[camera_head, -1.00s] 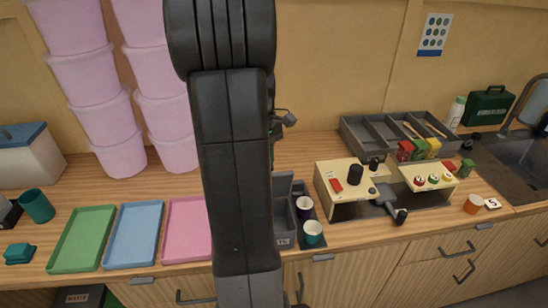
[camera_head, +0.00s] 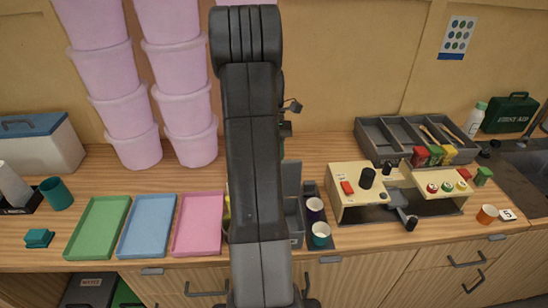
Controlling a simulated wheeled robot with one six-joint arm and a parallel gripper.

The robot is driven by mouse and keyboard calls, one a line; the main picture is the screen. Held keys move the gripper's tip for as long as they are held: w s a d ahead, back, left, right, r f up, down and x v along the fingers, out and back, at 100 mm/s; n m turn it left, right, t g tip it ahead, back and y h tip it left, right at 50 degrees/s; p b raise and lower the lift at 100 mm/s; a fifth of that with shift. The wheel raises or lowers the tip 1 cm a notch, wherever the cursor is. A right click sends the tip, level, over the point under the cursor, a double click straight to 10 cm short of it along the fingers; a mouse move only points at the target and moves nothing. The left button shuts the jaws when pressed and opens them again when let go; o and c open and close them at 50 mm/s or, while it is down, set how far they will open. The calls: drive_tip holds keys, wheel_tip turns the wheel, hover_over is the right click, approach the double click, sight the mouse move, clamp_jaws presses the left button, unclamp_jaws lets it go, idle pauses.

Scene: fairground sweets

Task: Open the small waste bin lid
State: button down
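The small waste bin (camera_head: 295,226) is a grey box on the counter, mostly hidden behind my arm. Only its right side shows, with part of a pale label low on its front. A grey panel (camera_head: 292,178), which looks like its lid, stands up at the back of the box, so the lid appears raised. My arm crosses the middle of the view. A small dark part of my wrist shows at the arm's right edge, above the bin. My gripper's fingers are hidden behind the arm, and contact with the lid cannot be seen.
Farther right is a cream machine (camera_head: 348,200). Left are pink (camera_head: 199,225), blue (camera_head: 147,227) and green (camera_head: 97,228) trays. A larger waste bin (camera_head: 88,290) is below the counter.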

drive_tip(key=shift+s+d+f, duration=0.15)
drive_tip(key=shift+s+f, duration=0.05)
drive_tip(key=shift+f, duration=0.2)
drive_tip(key=c, duration=1.3)
unclamp_jaws()
drive_tip(key=shift+c, duration=0.2)
drive_tip(key=shift+o, duration=1.1)
drive_tip(key=shift+w+d, duration=0.15)
drive_tip(key=shift+d, duration=0.1)
drive_tip(key=shift+a, duration=0.1)
drive_tip(key=shift+r, duration=0.25)
